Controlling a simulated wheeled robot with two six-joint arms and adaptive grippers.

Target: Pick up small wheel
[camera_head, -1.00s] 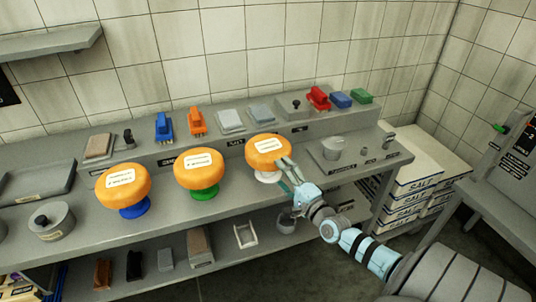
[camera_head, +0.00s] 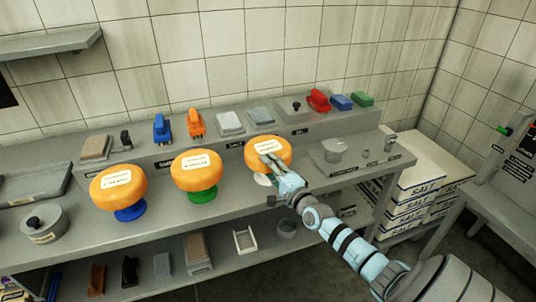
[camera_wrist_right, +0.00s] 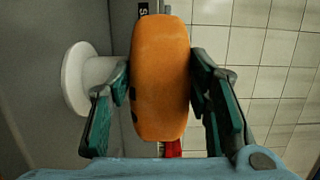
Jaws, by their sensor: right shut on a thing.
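Three orange cheese wheels with white labels sit in a row on stands. The right wheel (camera_head: 277,146), a little smaller in the picture than the others, is at the white stand (camera_head: 263,180). My right gripper (camera_head: 270,162) is shut on this wheel, one finger over its top face and one under it. In the right wrist view the wheel (camera_wrist_right: 160,80) fills the gap between the fingers (camera_wrist_right: 158,80). The white stand (camera_wrist_right: 75,78) is close beside its underside; I cannot tell whether they touch. My left gripper is not in view.
The middle wheel (camera_head: 187,173) is on a green stand (camera_head: 203,195), the left wheel (camera_head: 108,190) on a blue one (camera_head: 130,212). A raised ledge behind carries brushes and blocks. A scale-like plate (camera_head: 350,155) is to the right, salt boxes (camera_head: 425,170) beyond.

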